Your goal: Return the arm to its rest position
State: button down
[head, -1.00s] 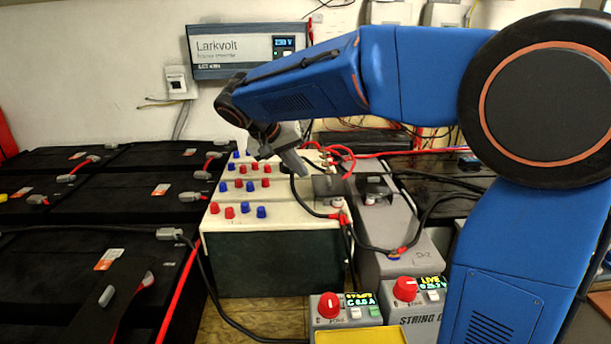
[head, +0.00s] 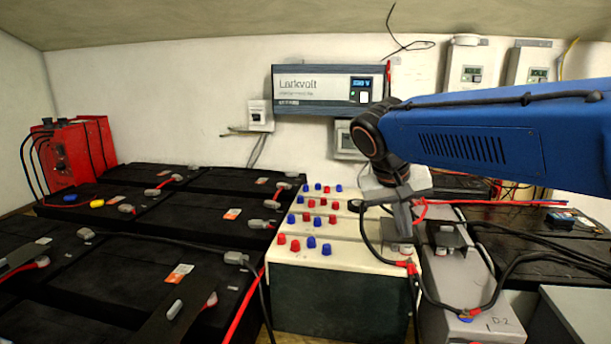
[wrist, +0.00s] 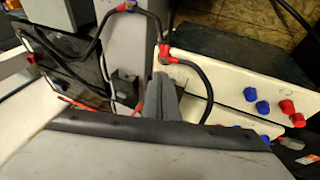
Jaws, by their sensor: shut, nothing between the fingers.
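My blue arm (head: 480,135) reaches in from the right in the head view, its forearm nearly level. My gripper (head: 404,226) hangs from the wrist and points down, shut and empty. In the head view it overlaps the right end of the cream-topped battery block (head: 335,258); I cannot tell the exact gap. In the wrist view the shut fingers (wrist: 164,85) stand upright in the picture between the grey unit (wrist: 122,60) and the cream battery top (wrist: 232,97). The rest position itself is not marked in any view.
Black cables with red lugs (head: 408,268) run close to my gripper. Black batteries (head: 120,255) fill the left. A red charger (head: 72,155) stands at the far left. A Larkvolt inverter (head: 320,90) hangs on the wall behind. There is open air above the batteries.

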jog(key=s+d+f+n+t+y, duration=0.1)
jog(key=s+d+f+y, duration=0.1)
jog(key=s+f, duration=0.5)
jog(key=s+d+f+n+t+y, duration=0.1)
jog(key=s+d+f, duration=0.3)
jog(key=s, duration=1)
notch_tip(320, 180, down, 3)
jog(key=shift+r+y, duration=0.1)
jog(key=shift+y, duration=0.5)
jog(key=shift+d, duration=0.1)
